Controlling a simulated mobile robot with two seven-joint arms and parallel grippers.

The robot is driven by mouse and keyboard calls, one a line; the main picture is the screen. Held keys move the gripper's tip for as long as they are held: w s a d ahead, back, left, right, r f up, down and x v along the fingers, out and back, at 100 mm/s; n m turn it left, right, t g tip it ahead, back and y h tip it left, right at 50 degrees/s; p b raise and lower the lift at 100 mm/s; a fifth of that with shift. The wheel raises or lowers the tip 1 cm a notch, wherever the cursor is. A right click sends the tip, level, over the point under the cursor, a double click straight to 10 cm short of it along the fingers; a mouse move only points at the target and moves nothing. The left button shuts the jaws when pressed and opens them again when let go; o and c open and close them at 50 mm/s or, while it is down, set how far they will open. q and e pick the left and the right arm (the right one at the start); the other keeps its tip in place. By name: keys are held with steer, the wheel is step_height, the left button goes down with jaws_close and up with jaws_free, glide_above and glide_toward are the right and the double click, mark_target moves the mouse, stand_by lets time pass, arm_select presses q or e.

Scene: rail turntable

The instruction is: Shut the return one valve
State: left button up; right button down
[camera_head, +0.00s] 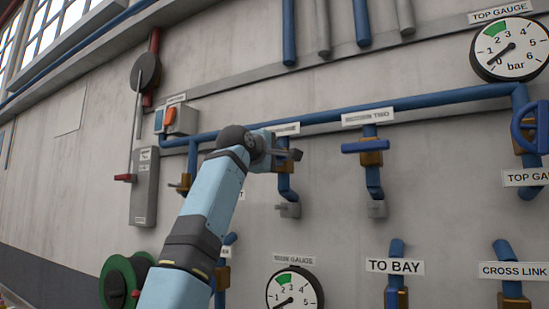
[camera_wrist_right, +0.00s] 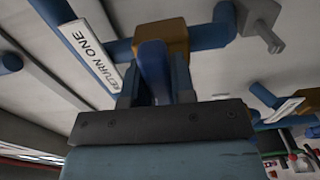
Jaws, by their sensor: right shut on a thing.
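The return one valve has a brass-coloured body (camera_wrist_right: 163,38) on a blue pipe under the RETURN ONE label (camera_wrist_right: 92,52). In the head view its body (camera_head: 284,164) is partly covered by my right gripper (camera_head: 291,154), and the label there is partly hidden. In the wrist view the blue handle (camera_wrist_right: 154,62) stands between the fingers of my right gripper (camera_wrist_right: 156,88), which is shut on it. The handle appears to point across the pipe in that view; its exact angle is hard to tell. My left gripper is not in view.
The return two valve (camera_head: 371,158) with its blue crosswise handle is to the right. A long blue pipe (camera_head: 430,103) runs above. A switch box (camera_head: 182,120), a lever box (camera_head: 145,190), a hose reel (camera_head: 118,285) and gauges (camera_head: 510,49) are around. Bare wall lies between.

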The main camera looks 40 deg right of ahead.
steer(key=c, duration=1)
jaws_free()
steer(key=shift+o, duration=0.2)
steer(key=b+v, duration=0.3)
steer(key=v, duration=1.1)
steer(key=shift+d, duration=0.1)
